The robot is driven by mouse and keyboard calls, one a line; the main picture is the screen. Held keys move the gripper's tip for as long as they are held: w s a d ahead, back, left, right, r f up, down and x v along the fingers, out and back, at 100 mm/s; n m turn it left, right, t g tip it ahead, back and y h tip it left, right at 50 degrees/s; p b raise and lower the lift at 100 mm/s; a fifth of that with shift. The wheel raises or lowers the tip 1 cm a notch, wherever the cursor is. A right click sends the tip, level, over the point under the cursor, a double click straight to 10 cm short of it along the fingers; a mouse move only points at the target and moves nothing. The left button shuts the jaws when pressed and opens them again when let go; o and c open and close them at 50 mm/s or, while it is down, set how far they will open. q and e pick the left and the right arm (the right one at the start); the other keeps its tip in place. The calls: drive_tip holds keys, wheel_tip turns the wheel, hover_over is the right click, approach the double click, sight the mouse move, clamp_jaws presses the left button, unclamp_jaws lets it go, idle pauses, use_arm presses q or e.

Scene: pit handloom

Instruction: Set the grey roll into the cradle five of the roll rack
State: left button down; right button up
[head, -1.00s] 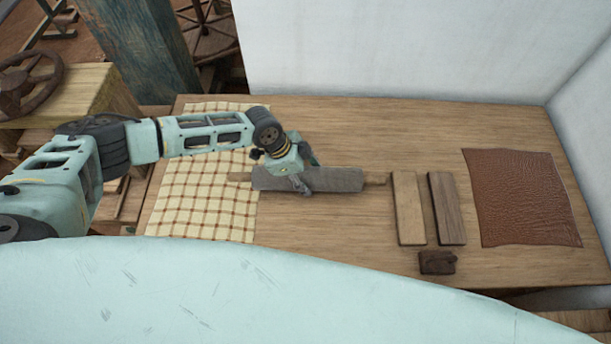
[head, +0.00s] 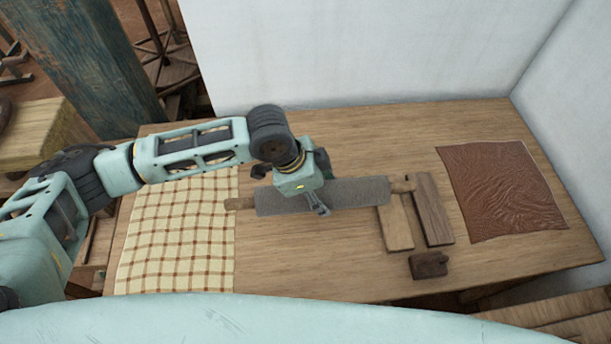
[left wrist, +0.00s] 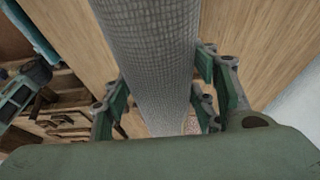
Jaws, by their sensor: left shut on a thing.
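The grey roll (head: 345,193) is a grey cloth cylinder with wooden rod ends, lying crosswise in the head view. My left gripper (head: 318,205) is shut around its middle and holds it, seemingly above the table. In the left wrist view the roll (left wrist: 150,50) runs between the gripper's fingers (left wrist: 160,100), which press on both its sides. In the head view its right rod end passes over the light wooden block. I cannot make out a roll rack in these frames. My right gripper is not in view.
A checked cloth (head: 180,235) lies on the left of the wooden table (head: 330,265). A light block (head: 395,228), a dark block (head: 431,210), a small dark piece (head: 428,265) and a brown leather sheet (head: 505,190) lie to the right. A white wall (head: 360,50) stands behind.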

use_arm(q)
drive_tip(key=shift+s+d+r, duration=0.1)
drive_tip(key=shift+d+r, duration=0.25)
drive_tip(key=w+a+r+n+t+y+b, duration=0.1)
drive_tip(key=a+r+n+y, duration=0.1)
drive_tip(key=a+r+n, duration=0.5)
drive_tip(key=a+r+n+t+y+b, duration=0.1)
drive_tip(key=a+r+n+t+y, duration=0.1)
drive_tip(key=a+r+n, duration=0.5)
drive_tip(key=a+n, duration=0.1)
drive_tip(key=a, duration=0.4)
drive_tip(key=shift+w+a+n+t+b, duration=0.15)
drive_tip(key=shift+w+n+t+b, duration=0.15)
drive_tip(key=shift+w+b, duration=0.05)
